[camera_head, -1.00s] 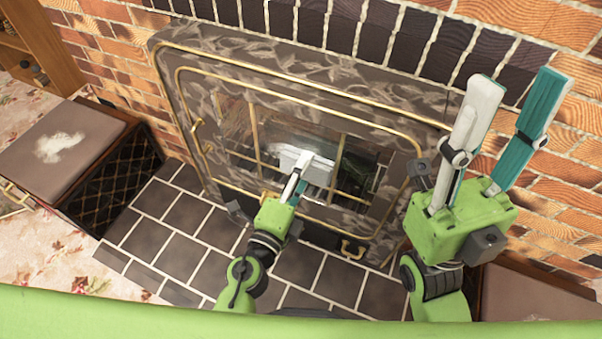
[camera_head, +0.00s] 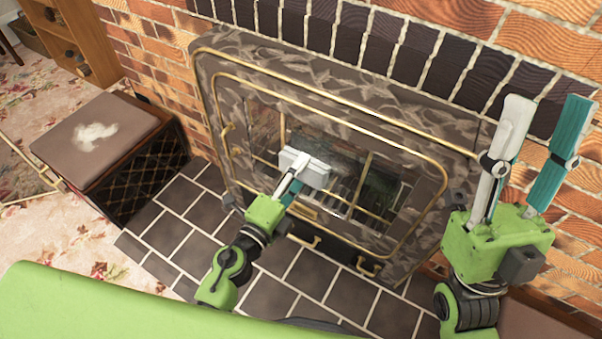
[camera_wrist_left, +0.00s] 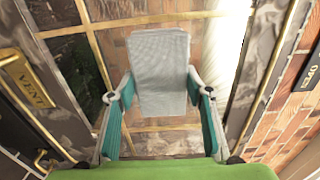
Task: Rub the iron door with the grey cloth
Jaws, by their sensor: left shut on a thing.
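The grey cloth (camera_head: 318,173) is a light grey folded piece between the fingers of my left gripper (camera_head: 299,171). In the left wrist view the cloth (camera_wrist_left: 160,70) stands upright between the teal-padded fingers, with the door's panes behind it. The iron door (camera_head: 330,106) has a grey leaf-patterned frame, brass rails and dark glass panes in brass bars. The cloth is in front of the left-middle panes; I cannot tell whether it touches them. My right gripper (camera_head: 540,130) is empty, its fingers wide apart, pointing up at the right near the brick wall.
A brown padded box (camera_head: 120,170) with a white patch on top stands left of the hearth. Dark hearth tiles (camera_head: 185,245) lie below the door. Brick wall (camera_head: 165,65) surrounds it. A wooden cabinet (camera_head: 90,40) stands at far left.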

